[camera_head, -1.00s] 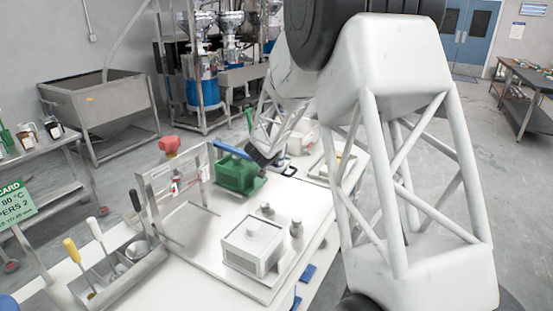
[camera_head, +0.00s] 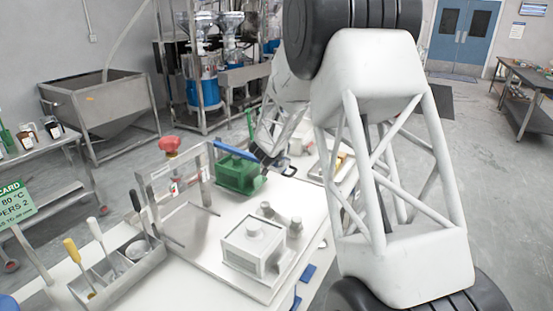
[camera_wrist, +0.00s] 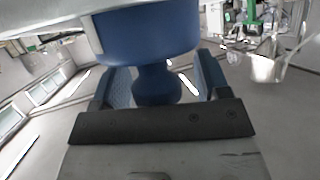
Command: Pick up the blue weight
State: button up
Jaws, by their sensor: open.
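The blue weight (camera_wrist: 148,38) fills the top middle of the wrist view, a wide round body with a narrower neck and knob. My gripper (camera_wrist: 160,82) is open, with one blue-grey finger on each side of the knob. Small gaps seem to show between the fingers and the knob; contact is not clear. In the head view the end of my arm is beside a green box (camera_head: 240,175) on the white worktop. The weight cannot be made out for sure there, and my arm covers part of that area.
A metal frame with a red knob (camera_head: 169,144) stands left of the green box. A white box scale (camera_head: 253,246) and small metal weights (camera_head: 295,227) are nearer. A tool tray (camera_head: 120,270) is at the front left. A blue bar (camera_head: 234,151) lies behind the green box.

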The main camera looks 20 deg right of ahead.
jog(key=shift+c, duration=0.5)
grip_shut()
jog(key=shift+r, duration=0.1)
jog(key=shift+r, duration=0.15)
jog(key=shift+r, duration=1.45)
jog(key=shift+s+r, duration=0.2)
jog(key=s+a+r, duration=0.1)
jog(key=s, duration=1.4)
jog(key=shift+s+a+r, duration=0.2)
jog(key=shift+a, duration=0.05)
jog(key=shift+w+a, duration=0.1)
